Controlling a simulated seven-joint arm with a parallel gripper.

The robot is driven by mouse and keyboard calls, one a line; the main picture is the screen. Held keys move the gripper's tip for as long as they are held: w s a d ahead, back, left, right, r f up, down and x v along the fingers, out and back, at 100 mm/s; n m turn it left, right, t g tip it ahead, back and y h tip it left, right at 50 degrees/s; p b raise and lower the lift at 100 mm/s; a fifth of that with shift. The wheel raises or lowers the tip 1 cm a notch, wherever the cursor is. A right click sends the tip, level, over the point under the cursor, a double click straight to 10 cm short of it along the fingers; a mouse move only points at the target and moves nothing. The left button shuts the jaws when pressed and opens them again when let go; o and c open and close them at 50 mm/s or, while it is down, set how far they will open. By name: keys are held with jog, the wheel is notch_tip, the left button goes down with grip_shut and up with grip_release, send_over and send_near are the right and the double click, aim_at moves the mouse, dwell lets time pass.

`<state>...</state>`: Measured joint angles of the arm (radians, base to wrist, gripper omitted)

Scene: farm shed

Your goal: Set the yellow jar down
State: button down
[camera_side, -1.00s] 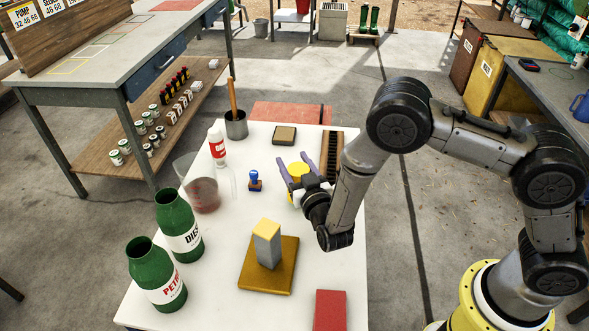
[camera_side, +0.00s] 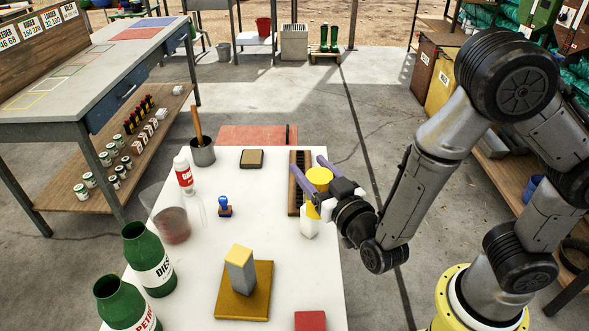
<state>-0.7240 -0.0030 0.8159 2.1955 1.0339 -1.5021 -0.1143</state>
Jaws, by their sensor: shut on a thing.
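The yellow jar (camera_side: 319,179) is between the two purple fingers of my gripper (camera_side: 314,178), near the right edge of the white table (camera_side: 270,170). My gripper is shut on it, reaching in from the right. A yellow part (camera_side: 313,210) and a white part (camera_side: 309,228) show below the fingers. I cannot tell whether these belong to the jar, or whether its base touches the table. The near finger hides part of its side.
A dark-bristled brush (camera_side: 293,196) lies just left of the jar. A blue stamp (camera_side: 224,207), a tan-topped pad (camera_side: 251,158), a white bottle (camera_side: 183,176) and a clear jug (camera_side: 172,222) stand further left. A grey block (camera_side: 240,270) stands on a yellow board (camera_side: 259,296) nearer the camera.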

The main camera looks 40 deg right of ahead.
jog(key=shift+s+a, duration=0.15)
jog(key=shift+s, duration=0.05)
jog(key=w+a+n+y, duration=0.1)
jog(key=w+a+y, duration=0.1)
jog(key=w, duration=0.9)
jog(key=w+d+m+h, duration=0.1)
jog(key=w+d+h, duration=0.2)
jog(key=w+d, duration=0.35)
jog(key=w+d+f, duration=0.1)
jog(key=w+f, duration=1.1)
jog(key=shift+w+d+f, duration=0.15)
jog(key=shift+w+d, duration=0.1)
jog(key=shift+w, duration=0.15)
jog(key=shift+f, duration=0.2)
